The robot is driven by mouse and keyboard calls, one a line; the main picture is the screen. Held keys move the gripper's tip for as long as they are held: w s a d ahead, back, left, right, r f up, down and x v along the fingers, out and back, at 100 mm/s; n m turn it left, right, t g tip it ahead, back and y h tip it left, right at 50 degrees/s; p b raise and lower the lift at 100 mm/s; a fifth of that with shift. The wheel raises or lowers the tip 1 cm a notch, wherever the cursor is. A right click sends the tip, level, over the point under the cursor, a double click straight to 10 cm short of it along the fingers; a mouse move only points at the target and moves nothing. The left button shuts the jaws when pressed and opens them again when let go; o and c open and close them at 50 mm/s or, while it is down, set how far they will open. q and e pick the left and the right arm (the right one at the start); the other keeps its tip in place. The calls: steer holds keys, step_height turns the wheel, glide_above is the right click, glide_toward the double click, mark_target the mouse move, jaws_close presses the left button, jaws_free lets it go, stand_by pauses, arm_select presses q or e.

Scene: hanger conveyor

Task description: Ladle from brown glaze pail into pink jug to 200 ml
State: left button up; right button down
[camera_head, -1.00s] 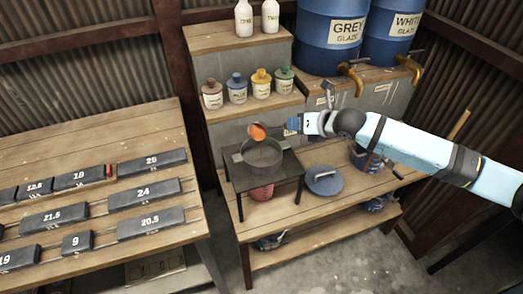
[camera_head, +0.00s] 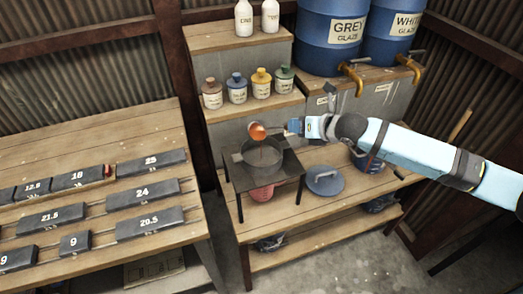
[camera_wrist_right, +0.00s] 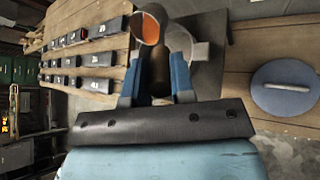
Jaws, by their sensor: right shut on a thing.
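My right gripper (camera_head: 294,126) is shut on the handle of a ladle. The ladle's cup (camera_head: 257,131) holds orange-brown glaze and is above a grey round bowl or sieve (camera_head: 248,163). A thin reddish streak shows below the cup, over the bowl. The bowl sits on a dark stand (camera_head: 288,176). The pink jug (camera_head: 262,194) is under the stand, mostly hidden by its top. The right wrist view shows the gripper (camera_wrist_right: 158,88) and the ladle cup (camera_wrist_right: 148,27). A pail (camera_head: 361,160) stands right, partly behind my arm; its contents are unclear. My left gripper is out of view.
A blue lid (camera_head: 325,180) lies on the bench right of the stand. Small coloured-lid jars (camera_head: 237,90) line the shelf behind. Grey and white glaze barrels (camera_head: 330,40) stand at the back. A left table (camera_head: 100,140) carries numbered dark blocks.

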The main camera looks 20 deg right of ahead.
steer(key=shift+s+f+b, duration=0.2)
steer(key=shift+f+b, duration=0.1)
steer(key=shift+b, duration=0.15)
steer(key=shift+s+t, duration=0.1)
steer(key=shift+t, duration=0.3)
stand_by(0.3)
steer(key=shift+f, duration=0.1)
steer(key=shift+s+f+b, duration=0.15)
steer(key=shift+f+b, duration=0.05)
steer(key=shift+b, duration=0.45)
